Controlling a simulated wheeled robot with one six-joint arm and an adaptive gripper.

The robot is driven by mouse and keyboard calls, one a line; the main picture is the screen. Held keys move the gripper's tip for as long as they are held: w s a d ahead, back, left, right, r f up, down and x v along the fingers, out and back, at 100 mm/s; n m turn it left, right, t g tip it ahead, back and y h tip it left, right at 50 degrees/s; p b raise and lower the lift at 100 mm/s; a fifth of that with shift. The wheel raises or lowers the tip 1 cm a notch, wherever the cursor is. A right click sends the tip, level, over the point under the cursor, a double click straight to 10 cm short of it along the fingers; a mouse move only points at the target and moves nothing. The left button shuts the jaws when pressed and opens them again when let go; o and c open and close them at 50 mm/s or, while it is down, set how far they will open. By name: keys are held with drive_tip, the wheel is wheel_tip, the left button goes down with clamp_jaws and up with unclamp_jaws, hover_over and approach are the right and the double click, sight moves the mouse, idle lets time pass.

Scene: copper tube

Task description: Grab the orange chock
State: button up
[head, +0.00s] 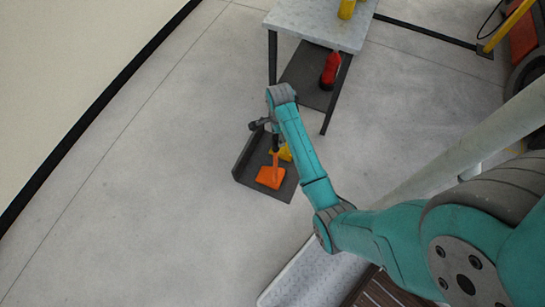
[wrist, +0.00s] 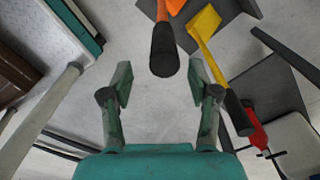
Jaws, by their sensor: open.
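The orange chock (head: 270,177) lies on a dark grey tray (head: 246,157) on the floor. In the wrist view the orange chock (wrist: 164,43) shows its long handle with a black end, pointing toward my gripper (wrist: 160,78). The black end is just ahead of the fingertips, roughly midway between them. My gripper is open and empty. In the head view my gripper (head: 262,125) hangs above the tray's far side, and the arm hides part of the scene there.
A yellow chock (head: 286,153) is right beside the orange one; its handle (wrist: 236,108) stands close to my right finger in the wrist view. A table (head: 310,22) with a lower shelf (head: 300,75) holding a red object (head: 330,70) stands behind. Floor at left is clear.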

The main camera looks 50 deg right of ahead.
drive_tip(key=shift+w+f, duration=0.15)
drive_tip(key=shift+f, duration=1.5)
drive_tip(key=shift+w+f, duration=0.1)
drive_tip(key=shift+f, duration=1.5)
clamp_jaws()
drive_tip(key=shift+w+d+r, duration=0.1)
drive_tip(key=shift+r, duration=0.1)
